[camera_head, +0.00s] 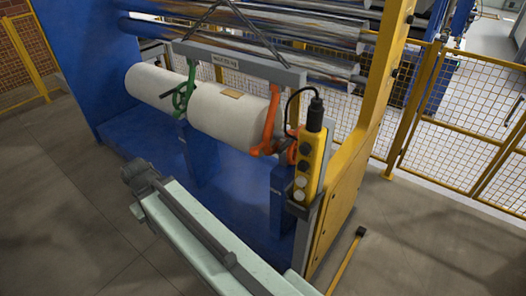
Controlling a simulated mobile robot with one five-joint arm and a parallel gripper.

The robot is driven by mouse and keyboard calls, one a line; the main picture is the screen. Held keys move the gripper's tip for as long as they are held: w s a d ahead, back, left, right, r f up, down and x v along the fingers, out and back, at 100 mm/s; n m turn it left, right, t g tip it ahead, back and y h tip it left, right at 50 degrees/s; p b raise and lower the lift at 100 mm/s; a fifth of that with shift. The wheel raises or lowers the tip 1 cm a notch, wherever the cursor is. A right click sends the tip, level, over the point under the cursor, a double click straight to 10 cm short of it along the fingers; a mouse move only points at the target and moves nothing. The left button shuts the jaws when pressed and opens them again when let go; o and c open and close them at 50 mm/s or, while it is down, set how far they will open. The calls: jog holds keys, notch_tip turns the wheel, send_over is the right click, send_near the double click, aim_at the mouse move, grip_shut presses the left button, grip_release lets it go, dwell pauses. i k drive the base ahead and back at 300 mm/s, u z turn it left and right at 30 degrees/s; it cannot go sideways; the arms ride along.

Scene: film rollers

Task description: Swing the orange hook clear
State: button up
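The orange hook (271,121) hangs from the right end of the grey spreader beam (240,64). Its lower part is at the right end of the white film roll (228,112), close to an orange part on the blue stand. I cannot tell whether the hook touches the roll or bears it. A green hook (183,92) hangs from the beam's left part, at the gap between this roll and a second white roll (150,84). The yellow button pendant (311,158) hides what lies right of the orange hook. I see no gripper fingers.
Blue stands (281,200) are below the rolls. A yellow machine upright (362,130) is at the right. A pale green beam (195,240) with a dark end block crosses the foreground. A yellow rod (343,265) is low at the right. Floor is open at the lower left.

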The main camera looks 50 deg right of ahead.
aim_at(268, 128)
jog(key=z, duration=0.05)
jog(key=k, duration=0.8)
jog(key=u, duration=0.75)
jog(key=i, duration=1)
